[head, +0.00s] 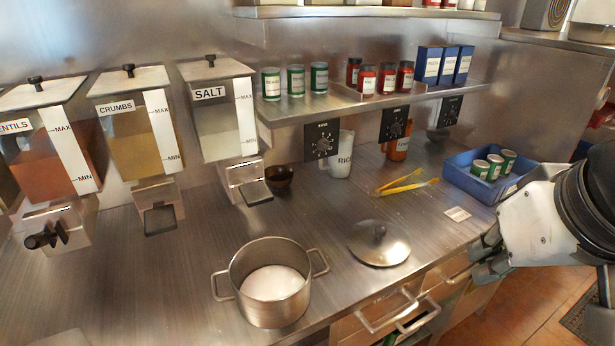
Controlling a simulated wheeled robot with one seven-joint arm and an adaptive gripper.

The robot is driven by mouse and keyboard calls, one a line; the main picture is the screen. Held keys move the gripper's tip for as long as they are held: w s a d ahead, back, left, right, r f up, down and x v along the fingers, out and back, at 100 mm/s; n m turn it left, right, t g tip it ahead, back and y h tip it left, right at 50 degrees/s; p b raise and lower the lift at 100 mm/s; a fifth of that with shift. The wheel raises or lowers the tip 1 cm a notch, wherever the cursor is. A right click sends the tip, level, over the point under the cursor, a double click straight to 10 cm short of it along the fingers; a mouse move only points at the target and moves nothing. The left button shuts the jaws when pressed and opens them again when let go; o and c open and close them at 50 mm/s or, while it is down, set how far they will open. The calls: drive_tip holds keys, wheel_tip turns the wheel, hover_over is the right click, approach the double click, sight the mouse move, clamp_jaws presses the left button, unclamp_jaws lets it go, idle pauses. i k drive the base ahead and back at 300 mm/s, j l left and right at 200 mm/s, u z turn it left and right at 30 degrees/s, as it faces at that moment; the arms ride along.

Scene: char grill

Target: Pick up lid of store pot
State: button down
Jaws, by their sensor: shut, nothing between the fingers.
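The lid (379,246) is a round metal disc with a small dark knob on top. It lies on the steel counter near its front edge. To its left stands the store pot (268,287), an open two-handled metal pot with white contents. My gripper (482,272) is at the right, in front of the counter edge and right of the lid, apart from it. It is shut and empty; its fingertips are partly hard to make out.
A blue tray (456,177) with green cans stands at the back right. A white jug (340,156) stands under the shelf. Wall dispensers (215,110) hang at the left. Drawer handles (388,314) jut out below the counter.

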sight(375, 242)
drive_tip(key=i+l+u, duration=0.1)
drive_tip(key=l, duration=0.25)
drive_tip(key=i+l+u, duration=0.25)
drive_tip(key=l, duration=0.45)
drive_tip(key=i+l+u, duration=0.15)
drive_tip(key=l, duration=0.2)
drive_tip(key=i+l+u, duration=0.1)
drive_tip(key=l, duration=0.25)
